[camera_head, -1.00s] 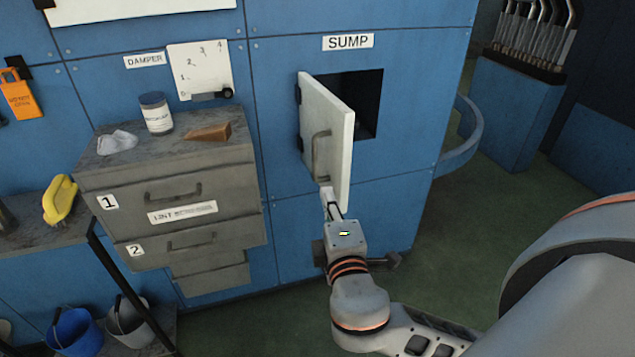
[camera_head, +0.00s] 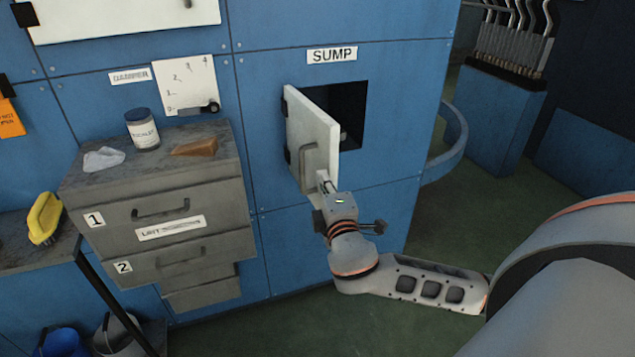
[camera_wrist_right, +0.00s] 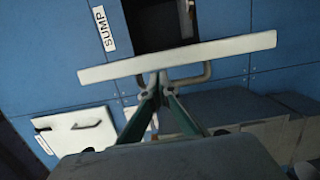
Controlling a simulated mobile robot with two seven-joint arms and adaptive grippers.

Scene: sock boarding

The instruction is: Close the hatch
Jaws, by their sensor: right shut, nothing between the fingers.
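The hatch is a white door (camera_head: 312,135) with a grey bar handle (camera_head: 308,165), standing ajar in front of the dark opening (camera_head: 348,112) under the SUMP label. It is hinged at the left of the opening. My right gripper (camera_head: 322,178) is shut and empty at the lower part of the door's outer face, just right of the handle. In the right wrist view the door (camera_wrist_right: 215,52) shows edge-on. The closed fingertips (camera_wrist_right: 157,76) are at its outer face beside the handle (camera_wrist_right: 200,77); whether they touch it is unclear. My left gripper is not in view.
A grey drawer cabinet (camera_head: 160,195) stands left of the hatch, with a jar (camera_head: 142,130), a crumpled cloth (camera_head: 103,159) and a brown wedge (camera_head: 195,147) on top. Floor at the right is open.

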